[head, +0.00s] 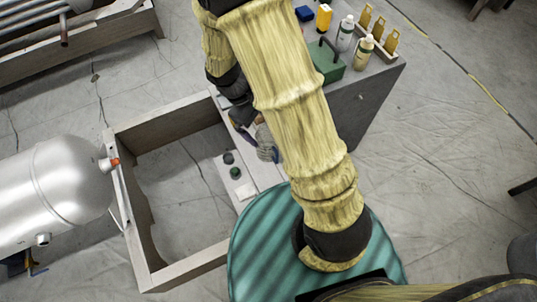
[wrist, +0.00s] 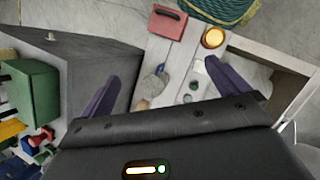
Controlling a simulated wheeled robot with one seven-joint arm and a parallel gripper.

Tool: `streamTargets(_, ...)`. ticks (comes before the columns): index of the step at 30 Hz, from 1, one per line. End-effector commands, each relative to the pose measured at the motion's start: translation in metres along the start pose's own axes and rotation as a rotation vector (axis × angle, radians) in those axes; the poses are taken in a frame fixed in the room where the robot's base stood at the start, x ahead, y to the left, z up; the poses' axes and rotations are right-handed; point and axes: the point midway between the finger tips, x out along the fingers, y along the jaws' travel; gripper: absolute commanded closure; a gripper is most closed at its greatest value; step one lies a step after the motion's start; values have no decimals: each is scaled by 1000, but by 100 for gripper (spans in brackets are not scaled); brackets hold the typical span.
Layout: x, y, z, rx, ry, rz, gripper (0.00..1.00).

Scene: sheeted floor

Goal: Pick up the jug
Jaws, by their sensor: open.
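A small rounded grey-tan vessel, which looks like the jug (wrist: 150,88), stands on pale planks in the wrist view. It lies between the lines of my two purple fingers, beyond their tips. My gripper (wrist: 165,78) is open, with nothing between its fingers. In the head view the jug (head: 265,145) shows beside my forearm, partly hidden by it. My gripper (head: 246,126) is close to it there, and mostly covered by my arm. I cannot tell the exact gap or whether they touch.
A grey cabinet (head: 365,105) stands right of the planks, bearing a green box (head: 328,62) and bottles (head: 345,33). A red box (wrist: 167,22) and a glowing amber disc (wrist: 213,37) are beyond the jug. Small dark lids (head: 235,172) lie nearby. A silver tank (head: 55,190) is left.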

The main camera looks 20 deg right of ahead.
Motion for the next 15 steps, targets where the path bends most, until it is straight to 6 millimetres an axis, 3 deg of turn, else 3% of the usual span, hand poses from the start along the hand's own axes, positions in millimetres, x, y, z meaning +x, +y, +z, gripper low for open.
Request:
streamTargets(1, 33, -8, -21, -62, -51, 35, 0)
streamTargets(15, 196, -43, -151, -563, -505, 484, 0)
